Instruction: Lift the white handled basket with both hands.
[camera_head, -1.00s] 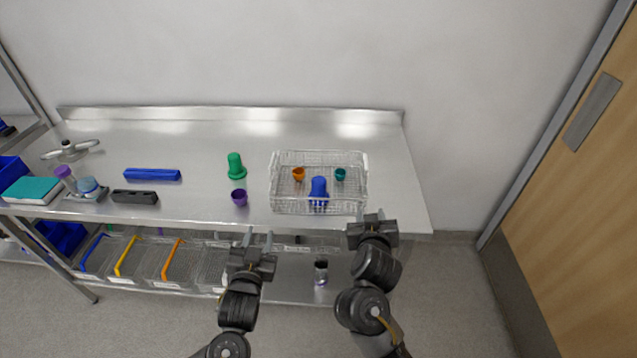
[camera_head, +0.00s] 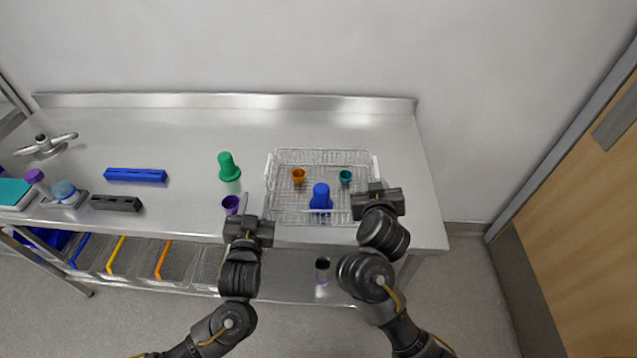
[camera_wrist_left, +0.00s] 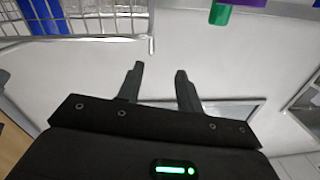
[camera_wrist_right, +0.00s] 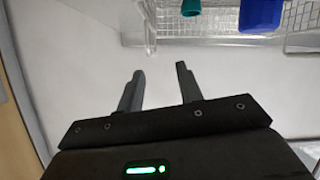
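The white handled basket (camera_head: 300,216) is a wire basket standing on the steel table, with an orange cup (camera_head: 298,176), a teal cup (camera_head: 346,177) and a blue cup (camera_head: 321,197) inside. White handles show at its left and right ends. My left gripper (camera_head: 256,208) is open and empty, near the basket's front left corner. In the left wrist view its fingers (camera_wrist_left: 158,85) are apart, with the basket (camera_wrist_left: 115,28) beyond them. My right gripper (camera_head: 376,187) is by the front right corner and hides part of it. In the right wrist view its fingers (camera_wrist_right: 159,88) are open and empty.
A blue block (camera_head: 135,175) and a black rack (camera_head: 115,203) lie further left. Trays and a jar (camera_head: 322,270) are on the lower shelf.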

